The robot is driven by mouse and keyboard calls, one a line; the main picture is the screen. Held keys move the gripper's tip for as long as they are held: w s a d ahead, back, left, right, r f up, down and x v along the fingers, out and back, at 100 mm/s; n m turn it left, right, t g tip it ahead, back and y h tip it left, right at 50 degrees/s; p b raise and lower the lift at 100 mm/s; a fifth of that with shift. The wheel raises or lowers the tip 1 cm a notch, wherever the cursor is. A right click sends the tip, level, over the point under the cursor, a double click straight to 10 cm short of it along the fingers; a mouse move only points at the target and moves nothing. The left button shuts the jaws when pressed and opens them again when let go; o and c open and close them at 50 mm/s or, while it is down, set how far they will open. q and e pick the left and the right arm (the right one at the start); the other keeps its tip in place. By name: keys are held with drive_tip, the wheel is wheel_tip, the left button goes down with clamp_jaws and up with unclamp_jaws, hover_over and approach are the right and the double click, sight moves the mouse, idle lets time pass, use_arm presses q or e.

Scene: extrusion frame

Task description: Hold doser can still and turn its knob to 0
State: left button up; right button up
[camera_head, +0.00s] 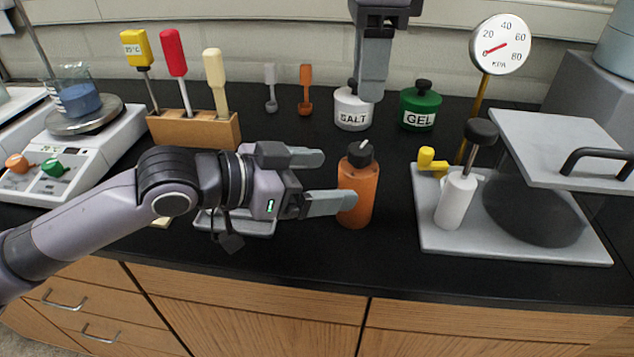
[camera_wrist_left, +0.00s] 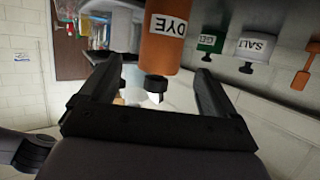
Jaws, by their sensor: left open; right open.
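The doser can (camera_head: 359,195) is an orange upright bottle on the black bench, with a black knob (camera_head: 360,154) on top bearing a white pointer mark. In the left wrist view the can (camera_wrist_left: 163,45) carries a DYE label and its knob (camera_wrist_left: 156,87) points down the picture. No dial numbers can be read. My left gripper (camera_head: 336,178) is open at the can's left, one finger overlapping its front. In the left wrist view the can shows between its fingers; I cannot tell whether they touch it. My right gripper (camera_head: 374,75) hangs above the SALT jar, open and empty.
A SALT jar (camera_head: 352,110) and a green GEL jar (camera_head: 420,107) stand behind the can. A grey press (camera_head: 452,243) with a gauge (camera_head: 500,45) is at right. A wooden tool rack (camera_head: 195,131) and a hotplate (camera_head: 85,135) are at left. The bench before the can is clear.

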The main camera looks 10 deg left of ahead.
sight(357, 186)
use_arm(q)
drive_tip(key=shift+a+f+y, duration=0.15)
drive_tip(key=shift+f+y, duration=0.15)
drive_tip(key=shift+f, duration=0.2)
drive_tip(key=shift+f+g, duration=0.2)
drive_tip(key=shift+g, duration=0.1)
drive_tip(key=shift+x, duration=3.5)
drive_tip(key=shift+r, duration=0.1)
drive_tip(key=shift+c, duration=0.3)
